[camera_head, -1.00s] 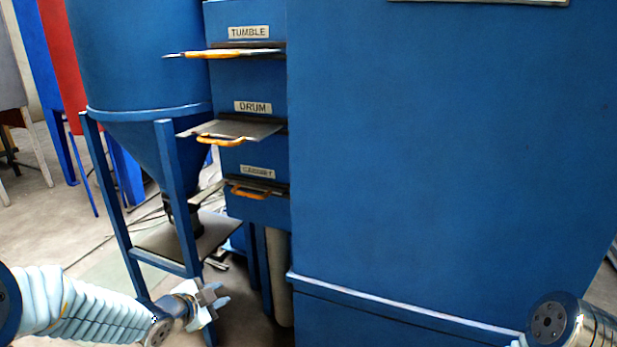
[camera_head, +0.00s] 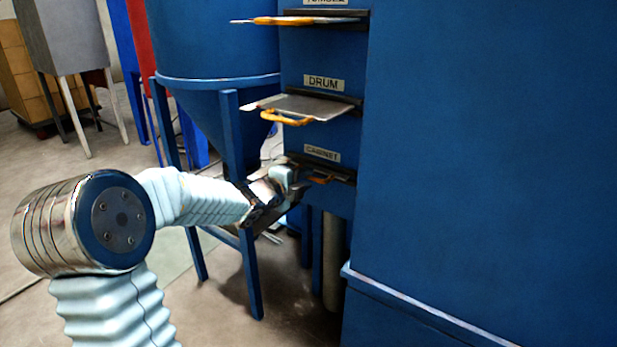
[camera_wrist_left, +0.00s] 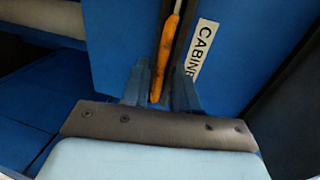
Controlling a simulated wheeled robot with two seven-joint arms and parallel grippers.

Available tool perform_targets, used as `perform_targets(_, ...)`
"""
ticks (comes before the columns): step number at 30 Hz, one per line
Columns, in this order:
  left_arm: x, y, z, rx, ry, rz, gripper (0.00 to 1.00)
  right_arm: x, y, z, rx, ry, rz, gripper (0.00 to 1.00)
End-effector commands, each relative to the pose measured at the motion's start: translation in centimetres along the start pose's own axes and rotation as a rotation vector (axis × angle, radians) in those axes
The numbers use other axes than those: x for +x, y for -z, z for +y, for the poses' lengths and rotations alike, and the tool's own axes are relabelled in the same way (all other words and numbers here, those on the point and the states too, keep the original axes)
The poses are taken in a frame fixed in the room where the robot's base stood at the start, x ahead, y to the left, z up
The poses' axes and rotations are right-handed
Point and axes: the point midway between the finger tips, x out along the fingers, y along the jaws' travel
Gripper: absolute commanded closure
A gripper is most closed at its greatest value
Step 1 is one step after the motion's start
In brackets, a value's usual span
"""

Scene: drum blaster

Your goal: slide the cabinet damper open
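The cabinet damper is the lowest of the three slides, under the "CABINET" label (camera_head: 322,152). Its orange handle (camera_head: 322,179) sits close to the dark slot, partly hidden by my left gripper. My left gripper (camera_head: 302,178) has come in from the left and is at the handle. In the left wrist view, the orange handle (camera_wrist_left: 166,50) runs between the two blue-grey fingers (camera_wrist_left: 160,88), which stand apart with gaps beside it. Whether a finger touches the handle is unclear. My right gripper is out of view.
The drum damper plate (camera_head: 303,105) sticks out just above, and the tumble damper (camera_head: 300,20) above that. A blue hopper (camera_head: 215,110) on legs (camera_head: 248,270) stands close on the left. A large blue cabinet wall (camera_head: 490,170) fills the right.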

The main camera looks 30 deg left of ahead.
Motion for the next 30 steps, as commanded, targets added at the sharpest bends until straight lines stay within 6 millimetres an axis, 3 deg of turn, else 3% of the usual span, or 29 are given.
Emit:
perform_targets(6, 2.0, 0.0, 0.0, -0.001, 0.000, 0.000, 0.71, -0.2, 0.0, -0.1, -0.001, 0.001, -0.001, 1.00)
perform_targets(14, 2.2, 0.0, 0.0, -0.001, 0.000, 0.000, 0.71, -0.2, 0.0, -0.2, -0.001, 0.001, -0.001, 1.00)
perform_targets(21, 2.2, 0.0, 0.0, -0.001, 0.000, 0.000, 1.00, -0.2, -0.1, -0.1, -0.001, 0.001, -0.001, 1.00)
perform_targets(30, 2.1, 0.0, 0.1, -0.001, 0.000, -0.001, 1.00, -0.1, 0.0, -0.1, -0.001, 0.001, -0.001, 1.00)
